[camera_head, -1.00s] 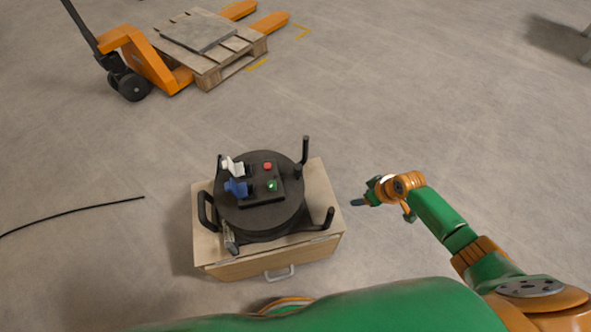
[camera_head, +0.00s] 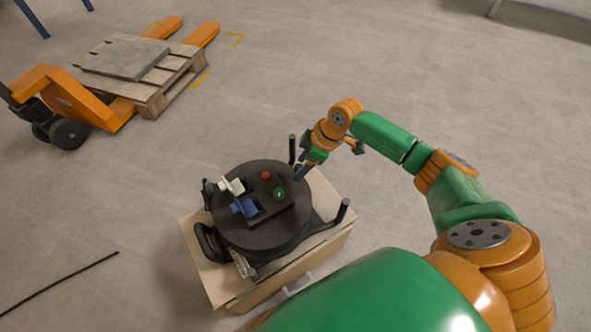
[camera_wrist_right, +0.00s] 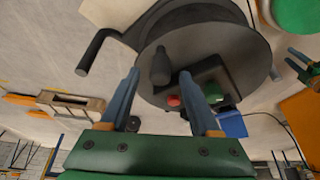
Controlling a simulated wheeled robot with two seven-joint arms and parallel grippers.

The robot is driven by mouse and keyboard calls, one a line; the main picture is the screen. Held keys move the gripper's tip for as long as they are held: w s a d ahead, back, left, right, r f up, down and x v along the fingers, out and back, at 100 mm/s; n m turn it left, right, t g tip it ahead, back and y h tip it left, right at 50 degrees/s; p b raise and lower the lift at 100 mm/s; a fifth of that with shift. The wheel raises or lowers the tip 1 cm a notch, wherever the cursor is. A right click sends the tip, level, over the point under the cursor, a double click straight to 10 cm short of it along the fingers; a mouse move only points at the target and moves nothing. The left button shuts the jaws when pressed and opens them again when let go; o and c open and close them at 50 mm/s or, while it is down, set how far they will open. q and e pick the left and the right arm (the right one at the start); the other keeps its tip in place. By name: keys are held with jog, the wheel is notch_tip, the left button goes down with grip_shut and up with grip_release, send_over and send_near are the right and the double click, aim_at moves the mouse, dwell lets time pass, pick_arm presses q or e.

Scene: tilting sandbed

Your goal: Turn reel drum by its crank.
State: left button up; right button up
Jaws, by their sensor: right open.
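The black reel drum (camera_head: 235,232) lies on a wooden box, with a red, a green, a white and a blue fitting on its top; it also shows in the right wrist view (camera_wrist_right: 235,58). Its upright black crank handle (camera_head: 292,148) rises at the drum's far right edge. In the right wrist view the handle (camera_wrist_right: 160,66) appears between my right gripper's (camera_wrist_right: 160,76) blue fingertips, with the fingers apart; I cannot tell whether they touch it. In the head view the right gripper (camera_head: 301,171) is beside the handle. My left gripper (camera_wrist_right: 297,62) is small in the right wrist view.
The wooden box (camera_head: 210,277) has a front handle (camera_head: 297,284). A bent black bar (camera_head: 335,216) sticks out at the drum's right. An orange pallet jack (camera_head: 92,103) with a wooden pallet (camera_head: 160,98) stands at upper left. A black cable (camera_head: 60,283) lies on the floor at left.

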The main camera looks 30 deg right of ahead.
jog(key=shift+x, duration=0.9)
grip_shut()
dwell(0.7)
